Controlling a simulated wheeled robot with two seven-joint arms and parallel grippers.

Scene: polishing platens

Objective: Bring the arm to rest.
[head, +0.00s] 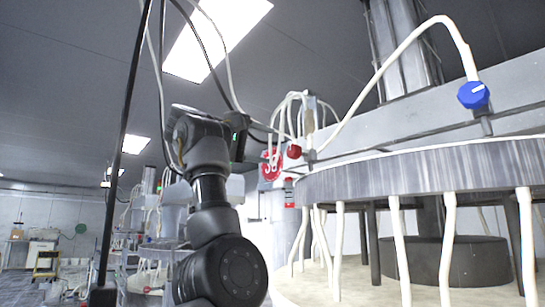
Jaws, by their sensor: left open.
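My left arm (210,190) rises from the bottom centre and bends at its top. My left gripper (240,135) is at the upper end, pointing right and partly hidden by its own wrist. It is open, and I see nothing held in it. It appears in front of the polishing machine's red disc (271,165) and hoses, apart from them as far as I can tell. My right gripper is not in view.
A large round grey polishing head (420,172) with white hoses fills the right side, above a pale platen (380,287). Thin dark cables hang near my arm. More machines stand at the left back.

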